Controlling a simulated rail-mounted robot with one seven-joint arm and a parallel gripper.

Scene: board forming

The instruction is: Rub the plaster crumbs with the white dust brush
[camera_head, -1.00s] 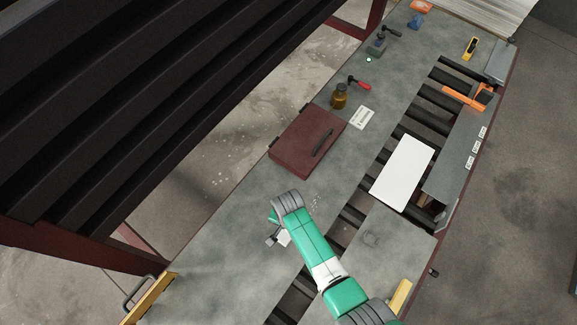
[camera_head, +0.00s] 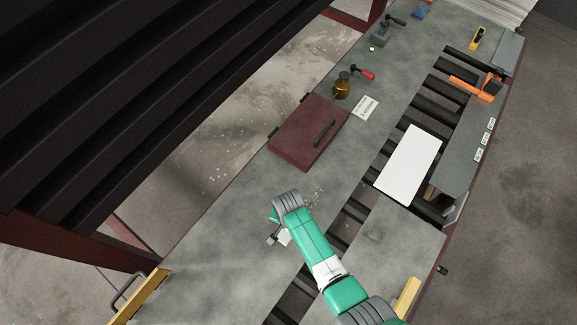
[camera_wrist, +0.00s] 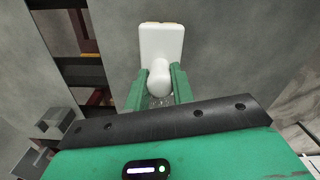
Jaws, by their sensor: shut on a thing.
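My gripper (camera_wrist: 161,88) is shut on the white dust brush (camera_wrist: 162,42), with its green fingers on either side of the rounded white handle. The brush's flat white head points to the top of the wrist view, with a thin yellowish edge at its far end. In the head view my arm hides most of the gripper. The plaster crumbs (camera_head: 313,197) are small pale specks on the grey table, just right of my wrist. I cannot tell whether the brush touches the table.
A dark red case (camera_head: 297,146) lies beyond the crumbs. A brown jar (camera_head: 342,89) and a label sheet (camera_head: 365,108) are further back. A white board (camera_head: 408,163) lies across black rollers at the right, near an orange clamp (camera_head: 474,87).

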